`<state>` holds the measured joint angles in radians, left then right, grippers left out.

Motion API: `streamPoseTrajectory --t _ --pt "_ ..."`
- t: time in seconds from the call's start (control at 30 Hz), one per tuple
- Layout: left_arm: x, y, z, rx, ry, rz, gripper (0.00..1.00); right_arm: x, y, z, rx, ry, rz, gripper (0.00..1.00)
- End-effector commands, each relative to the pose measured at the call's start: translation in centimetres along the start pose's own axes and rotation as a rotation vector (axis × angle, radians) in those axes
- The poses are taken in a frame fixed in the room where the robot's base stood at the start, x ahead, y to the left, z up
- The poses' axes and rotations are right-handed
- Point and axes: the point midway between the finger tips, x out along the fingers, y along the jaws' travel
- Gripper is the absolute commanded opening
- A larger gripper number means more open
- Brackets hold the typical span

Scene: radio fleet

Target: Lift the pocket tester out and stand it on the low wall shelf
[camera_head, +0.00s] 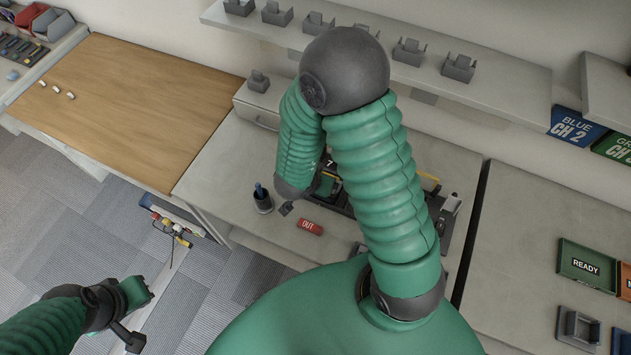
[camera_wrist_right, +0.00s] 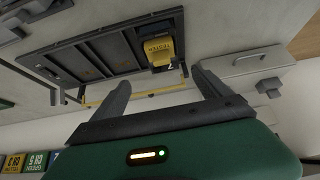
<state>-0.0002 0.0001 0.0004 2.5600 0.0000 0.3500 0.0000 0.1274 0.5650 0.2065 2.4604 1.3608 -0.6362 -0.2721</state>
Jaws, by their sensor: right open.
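The pocket tester, a yellow block with dark lettering (camera_wrist_right: 158,50), sits in a slot of a dark compartmented tray (camera_wrist_right: 95,58) in the right wrist view. A thin yellow bar runs along the tray's near side. My right gripper (camera_wrist_right: 160,92) is open and empty, its fingers apart and pointing toward the tester side of the tray. In the head view my right arm hides most of the tray, and only part of my right gripper (camera_head: 286,209) shows. A wall shelf (camera_head: 425,78) runs along the back. My left gripper (camera_head: 138,318) is at the lower left, away from the bench.
Several grey cradles (camera_head: 408,52) stand along the wall shelf. A pen cup (camera_head: 263,203) and a red OUT tag (camera_head: 310,226) are close to my right gripper. A grey drawer box (camera_head: 256,105) stands behind. The wooden bench (camera_head: 130,105) at left is mostly clear.

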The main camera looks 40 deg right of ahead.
Motion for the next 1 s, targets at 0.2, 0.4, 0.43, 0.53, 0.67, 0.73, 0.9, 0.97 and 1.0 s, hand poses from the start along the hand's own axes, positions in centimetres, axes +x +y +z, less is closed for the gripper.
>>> streamPoseTrajectory --t 0.2,0.4,0.43,0.53,0.67,0.73,0.9,0.97,1.0 --pt "1.6 0.0 0.4 0.0 0.0 0.0 0.0 6.0 -0.1 0.4 0.0 -0.003 0.004 0.87" --pt "1.7 0.0 0.4 0.0 0.0 0.0 0.0 8.2 -0.3 0.2 -0.001 0.0 0.0 0.87" --pt "1.6 0.0 0.4 0.0 0.0 0.0 0.0 8.5 -0.3 0.2 -0.001 0.0 0.001 0.87" --pt "1.3 0.0 0.3 -0.001 0.0 0.0 0.0 10.2 -0.3 0.2 0.0 -0.002 0.001 0.87" --pt "1.2 0.0 0.3 -0.001 0.0 0.0 0.0 12.5 -0.4 0.2 0.0 -0.001 0.0 0.87" --pt "1.2 0.0 0.3 -0.001 0.0 0.0 0.0 13.1 -0.5 0.2 -0.001 0.0 -0.001 0.87" --pt "1.2 0.0 0.3 0.0 0.0 0.0 0.0 13.2 -0.6 0.2 -0.002 0.001 -0.002 0.87" --pt "1.2 0.0 0.3 0.0 0.0 0.0 0.0 13.2 -0.5 0.2 -0.002 0.001 -0.003 0.85" --pt "1.2 0.0 0.3 0.0 0.0 0.0 0.0 13.2 -0.5 0.2 -0.002 0.001 -0.003 0.79"
